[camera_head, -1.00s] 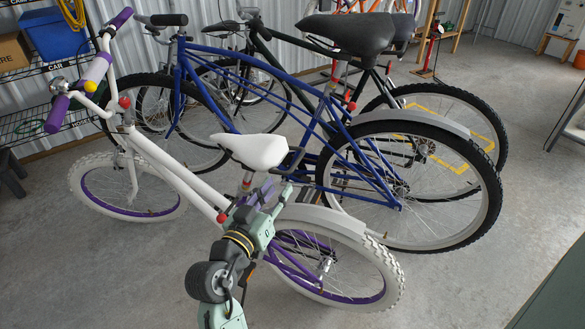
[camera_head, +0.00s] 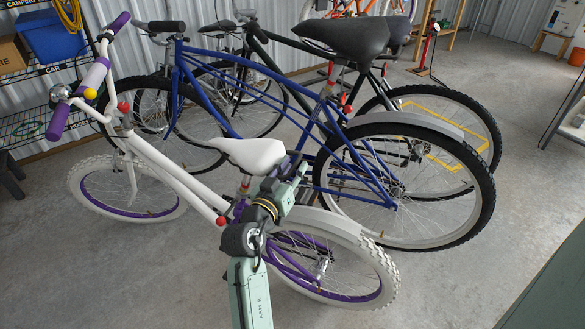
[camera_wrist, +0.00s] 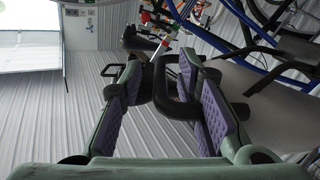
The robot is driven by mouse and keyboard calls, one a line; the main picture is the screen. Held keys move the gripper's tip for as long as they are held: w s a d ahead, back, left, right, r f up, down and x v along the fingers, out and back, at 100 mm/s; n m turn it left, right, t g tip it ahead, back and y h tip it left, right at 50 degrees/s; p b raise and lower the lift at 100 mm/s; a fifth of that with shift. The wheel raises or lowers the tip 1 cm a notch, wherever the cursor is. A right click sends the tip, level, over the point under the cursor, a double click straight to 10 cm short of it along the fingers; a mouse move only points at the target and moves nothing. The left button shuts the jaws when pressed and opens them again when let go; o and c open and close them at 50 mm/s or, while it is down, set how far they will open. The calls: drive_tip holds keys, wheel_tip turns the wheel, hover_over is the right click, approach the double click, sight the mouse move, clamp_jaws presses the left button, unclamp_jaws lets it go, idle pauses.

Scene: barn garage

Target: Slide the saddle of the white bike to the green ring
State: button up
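The white bike (camera_head: 165,160) stands at the front left, with its white saddle (camera_head: 250,154) on a short post. I cannot make out a green ring on the post. My gripper (camera_head: 297,168) is just right of the saddle's rear, at about its height. In the wrist view my gripper (camera_wrist: 160,75) is open, its purple-padded fingers apart. A black looped bar (camera_wrist: 181,108), apparently behind the saddle, shows between and across the fingers; contact is unclear.
A blue bike (camera_head: 345,150) stands close behind, its black saddle (camera_head: 345,37) above my gripper's level. A dark bike (camera_head: 470,105) is farther back. A wire shelf (camera_head: 30,120) with a green loop is at left.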

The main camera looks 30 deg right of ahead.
drive_tip(key=shift+c, duration=0.2)
clamp_jaws()
idle(0.6)
